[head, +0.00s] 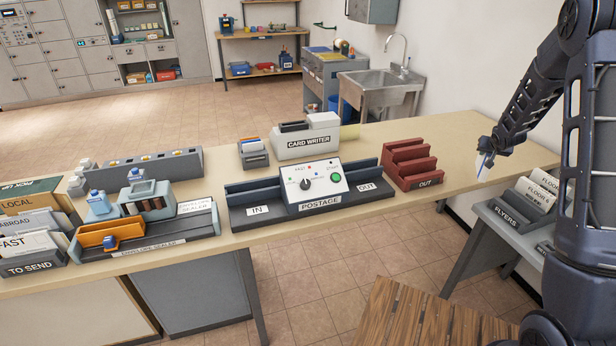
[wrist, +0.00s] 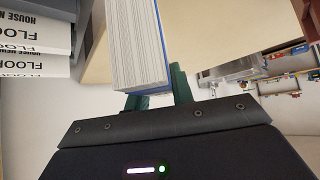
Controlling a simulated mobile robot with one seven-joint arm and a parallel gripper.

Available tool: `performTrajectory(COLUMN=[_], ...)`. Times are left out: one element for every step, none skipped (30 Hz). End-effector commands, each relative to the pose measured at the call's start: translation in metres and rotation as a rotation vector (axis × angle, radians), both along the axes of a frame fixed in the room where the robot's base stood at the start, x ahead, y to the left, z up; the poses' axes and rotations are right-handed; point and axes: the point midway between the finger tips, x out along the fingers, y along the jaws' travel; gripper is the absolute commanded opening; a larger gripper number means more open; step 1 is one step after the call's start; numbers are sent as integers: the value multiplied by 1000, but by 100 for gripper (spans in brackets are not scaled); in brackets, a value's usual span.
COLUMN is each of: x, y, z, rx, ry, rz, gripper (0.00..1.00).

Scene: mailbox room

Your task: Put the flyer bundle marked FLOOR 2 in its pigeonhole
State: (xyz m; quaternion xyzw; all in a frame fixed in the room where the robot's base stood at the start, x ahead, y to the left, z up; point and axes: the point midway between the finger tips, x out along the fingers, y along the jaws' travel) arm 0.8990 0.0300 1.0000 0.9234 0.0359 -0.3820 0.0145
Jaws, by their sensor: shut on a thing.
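My gripper (head: 486,152) is above the right end of the long counter. In the wrist view its green fingers (wrist: 158,95) are shut on a thick stack of white paper with a blue side, a flyer bundle (wrist: 138,45). In the head view only a thin blue and white edge of it shows. Its label is not readable. The FLYERS rack (head: 508,222) stands lower right, with several bundles marked FLOOR (head: 541,190) whose numbers I cannot read surely. A grey cabinet wall (head: 60,55) with doors and open compartments stands far left; no FLOOR 2 pigeonhole is readable.
The counter (head: 440,140) holds a red OUT tray (head: 410,165), the POSTAGE machine (head: 315,190), the CARD WRITER (head: 305,140), an envelope sealer (head: 150,238) and TO SEND trays (head: 35,265). A wooden top (head: 430,325) is in front. Tiled floor (head: 150,115) is open behind the counter.

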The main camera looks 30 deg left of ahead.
Motion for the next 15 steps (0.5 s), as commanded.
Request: performTrajectory(x=[11, 17, 23, 27, 32, 36, 38, 41, 43, 44, 45, 45, 45, 45, 44], y=[18, 29, 43, 55, 66, 82, 94, 107, 123, 136, 148, 166, 177, 189, 203], z=[12, 19, 27, 32, 38, 46, 50, 55, 62, 66, 70, 75, 78, 81, 84], rx=[2, 2, 2, 2, 3, 2, 2, 2, 2, 1, 1, 1, 0, 1, 0], ry=[-5, -5, -5, -4, -4, -4, -3, -4, -3, -2, -2, -2, -1, -2, -1], rz=[12, 21, 30, 36, 42, 54, 60, 69, 78, 87, 95, 107, 113, 122, 130], gripper=[0, 0, 0, 0, 0, 0, 0, 0, 0, 0, 0, 0, 0, 0, 0])
